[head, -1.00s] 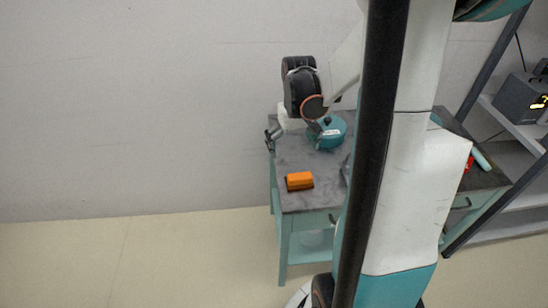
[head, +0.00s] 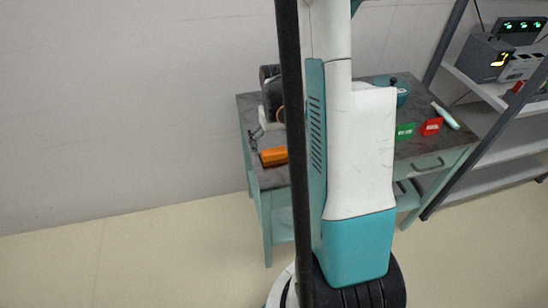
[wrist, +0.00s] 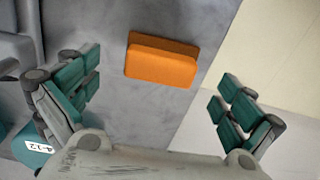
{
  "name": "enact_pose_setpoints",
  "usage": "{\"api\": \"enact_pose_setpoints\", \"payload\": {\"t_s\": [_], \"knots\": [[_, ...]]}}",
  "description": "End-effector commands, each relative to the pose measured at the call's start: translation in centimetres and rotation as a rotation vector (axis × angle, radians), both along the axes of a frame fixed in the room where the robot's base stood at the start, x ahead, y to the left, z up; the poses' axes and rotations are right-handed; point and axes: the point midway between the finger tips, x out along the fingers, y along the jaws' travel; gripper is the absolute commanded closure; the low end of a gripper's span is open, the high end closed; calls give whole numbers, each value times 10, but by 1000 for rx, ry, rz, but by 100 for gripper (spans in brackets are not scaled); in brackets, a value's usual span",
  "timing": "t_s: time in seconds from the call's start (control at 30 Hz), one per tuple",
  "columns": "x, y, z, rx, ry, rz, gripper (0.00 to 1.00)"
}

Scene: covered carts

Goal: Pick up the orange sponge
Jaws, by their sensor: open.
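The orange sponge (head: 273,157) lies on the grey top of the cart (head: 250,107), near its front left corner. In the wrist view the sponge (wrist: 162,65) sits with its dark brown side facing the top of the picture. My gripper (wrist: 160,97) is open and empty, its teal-padded fingers spread wide to the left and right. The sponge is ahead of the gap, nearer the picture's top, and no finger touches it. In the head view a finger of my gripper (head: 255,139) shows just beyond the sponge; my column hides the rest.
A grey object (wrist: 18,45) stands left of the sponge in the wrist view. A shelf (head: 490,110) stands further right.

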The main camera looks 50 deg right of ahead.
Motion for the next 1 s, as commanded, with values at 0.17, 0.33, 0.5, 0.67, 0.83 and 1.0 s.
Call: {"api": "enact_pose_setpoints", "payload": {"t_s": [0.17,0.33,0.5,0.67,0.83,1.0], "knots": [[-1,2,-31,0,0,0,0],[-1,2,-43,0,0,0,0],[-1,2,-42,0,0,0,0],[-1,2,-42,0,0,0,34],[-1,3,-42,0,0,0,53],[-1,3,-42,0,1,0,53]]}}
